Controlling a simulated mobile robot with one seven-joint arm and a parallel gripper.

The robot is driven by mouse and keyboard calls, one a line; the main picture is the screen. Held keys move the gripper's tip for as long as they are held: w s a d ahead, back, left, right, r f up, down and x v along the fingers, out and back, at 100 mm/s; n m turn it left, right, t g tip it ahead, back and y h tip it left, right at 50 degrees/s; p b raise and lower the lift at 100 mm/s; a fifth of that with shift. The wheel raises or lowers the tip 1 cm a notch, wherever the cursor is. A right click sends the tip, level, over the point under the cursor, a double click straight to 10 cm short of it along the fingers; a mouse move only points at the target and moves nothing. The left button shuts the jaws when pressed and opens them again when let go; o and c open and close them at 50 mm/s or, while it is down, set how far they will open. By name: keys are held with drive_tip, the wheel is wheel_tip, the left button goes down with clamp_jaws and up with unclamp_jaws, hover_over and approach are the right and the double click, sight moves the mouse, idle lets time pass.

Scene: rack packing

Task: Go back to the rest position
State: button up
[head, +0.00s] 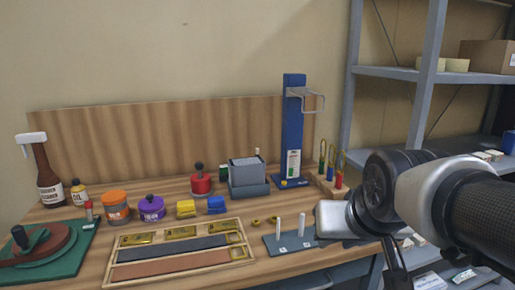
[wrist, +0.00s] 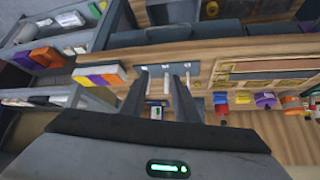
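My gripper shows in the wrist view (wrist: 161,82) with its two dark fingers apart and nothing visible held between them. In the head view my arm comes in from the right, and its end is over the right edge of the wooden workbench (head: 215,215). A dark finger hangs down there; the rest of the gripper is mostly hidden by the arm.
A shallow wooden tray (head: 180,269) lies at the bench front. Jars, bottles, yellow and blue blocks and a green turntable base stand left of the plate. Colored tools (head: 331,160) in a wooden holder are close behind my arm. A grey metal shelf (head: 425,80) stands at right.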

drive_tip(key=s+f+g, duration=0.2)
drive_tip(key=s+f, duration=0.1)
drive_tip(key=s, duration=0.7)
wheel_tip(320, 180, up, 24)
drive_tip(key=p, duration=2.3)
drive_tip(key=shift+w+a, duration=0.2)
drive_tip(key=shift+a, duration=0.1)
drive_tip(key=shift+f, duration=0.15)
